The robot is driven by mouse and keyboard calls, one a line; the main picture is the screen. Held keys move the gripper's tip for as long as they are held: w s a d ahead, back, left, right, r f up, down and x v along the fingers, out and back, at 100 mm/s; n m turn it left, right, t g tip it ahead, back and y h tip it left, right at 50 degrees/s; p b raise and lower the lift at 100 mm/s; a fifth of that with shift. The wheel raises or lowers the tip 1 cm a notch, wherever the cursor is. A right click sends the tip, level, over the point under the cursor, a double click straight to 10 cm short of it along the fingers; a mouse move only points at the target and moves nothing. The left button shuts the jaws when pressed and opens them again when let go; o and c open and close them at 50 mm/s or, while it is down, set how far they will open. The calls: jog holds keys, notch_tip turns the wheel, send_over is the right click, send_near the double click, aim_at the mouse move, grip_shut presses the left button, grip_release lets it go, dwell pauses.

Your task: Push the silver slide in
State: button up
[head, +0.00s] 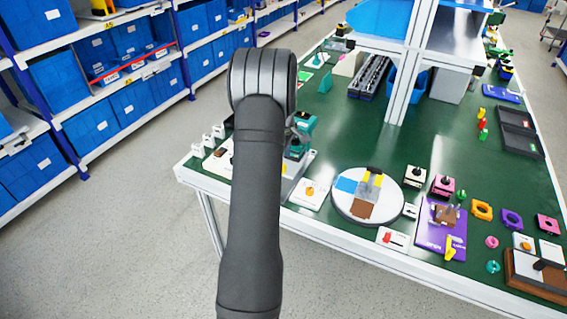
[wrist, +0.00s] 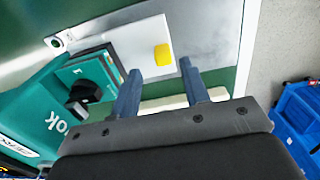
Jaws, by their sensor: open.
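In the wrist view, my gripper (wrist: 160,68) is open, its two dark fingers apart, with nothing between them. A white plate with a yellow block (wrist: 162,55) lies just beyond the fingertips. A silver-grey metal surface (wrist: 212,35) extends right of that plate; it is the likely silver slide, but I cannot tell how far in it is. A teal machine (wrist: 40,120) with a black knob (wrist: 84,91) is left of the fingers. In the head view, the teal machine (head: 305,125) and grey metal (head: 297,172) show beside my arm, which hides my gripper.
The green table (head: 330,150) carries a round white board (head: 345,207), a white plate with an orange knob (head: 309,195) and several small parts at right. A white post (head: 407,85) rises at the back. Blue-bin shelves (head: 100,90) stand left.

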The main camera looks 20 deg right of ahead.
notch_tip(320, 180, up, 13)
jog(key=shift+f, duration=0.15)
dwell(0.4)
notch_tip(320, 180, down, 17)
jog(key=shift+f, duration=0.15)
dwell(0.4)
